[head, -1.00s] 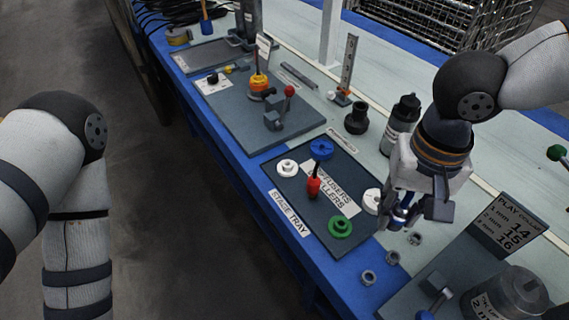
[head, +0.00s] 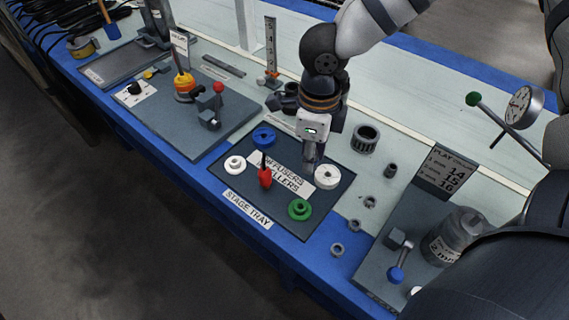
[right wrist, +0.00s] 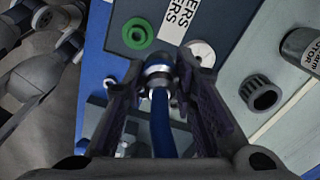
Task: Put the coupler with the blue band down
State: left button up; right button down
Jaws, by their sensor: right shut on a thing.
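In the right wrist view my right gripper (right wrist: 158,85) is shut on the coupler with the blue band (right wrist: 158,70). It shows there as a grey ringed piece with a blue part (right wrist: 160,125) running toward the camera. In the head view the held coupler is mostly hidden by the fingers. I cannot tell whether it touches the tray. My left gripper is not in view.
The tray bears a red piece (head: 265,177), a blue ring (head: 263,136), a green ring (head: 300,209) and another white ring (head: 235,164). Small grey rings (head: 338,250) lie right of it.

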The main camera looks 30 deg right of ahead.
jog(key=b, duration=0.3)
send_over(294, 159)
jog(key=f, duration=0.9)
jog(key=shift+s+a+f, duration=0.1)
jog(key=shift+s+f, duration=0.05)
jog(key=shift+s, duration=0.15)
jog(key=shift+w+f, duration=0.25)
jog(key=shift+f, duration=0.05)
jog(key=shift+w+f+b, duration=0.1)
jog(key=shift+f+b, duration=0.35)
jog(key=shift+f, duration=1.1)
jog(key=c, duration=1.3)
grip_release()
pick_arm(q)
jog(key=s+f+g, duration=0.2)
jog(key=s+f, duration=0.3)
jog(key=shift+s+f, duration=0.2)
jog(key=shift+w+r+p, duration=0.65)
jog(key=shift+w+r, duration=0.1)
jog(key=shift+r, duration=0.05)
pick_arm(e)
notch_tip(294, 159, up, 12)
jog(key=shift+r, duration=0.2)
jog(key=shift+f, duration=0.1)
